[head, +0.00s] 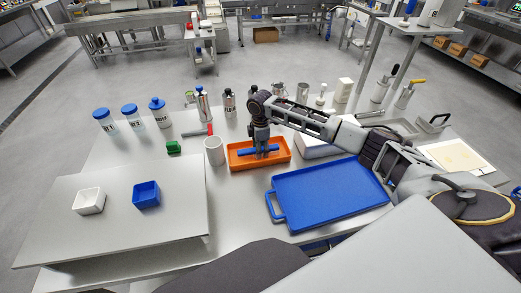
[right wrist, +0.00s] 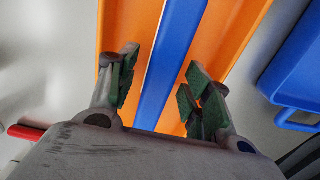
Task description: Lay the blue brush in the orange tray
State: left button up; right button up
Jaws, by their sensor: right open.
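The orange tray (head: 236,165) stands on the table in the middle of the head view. The blue brush (head: 245,152) lies lengthwise within the tray's outline, and its middle is hidden behind my right gripper (head: 262,152). In the right wrist view the brush (right wrist: 176,45) runs between the parted fingers of the gripper (right wrist: 162,68), with a gap on both sides. The orange tray (right wrist: 125,30) shows behind it. My right gripper is open and points down over the tray. My left gripper is not in view.
A large blue tray (head: 325,190) lies right of the orange tray. A white mug (head: 214,151) stands close to its left end. A green block (head: 173,147) and a red-handled tool (head: 197,133) lie further left. Bottles and canisters line the back.

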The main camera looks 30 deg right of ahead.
notch_tip(320, 180, up, 12)
dwell(0.6)
jog(key=shift+f, duration=0.15)
dwell(1.6)
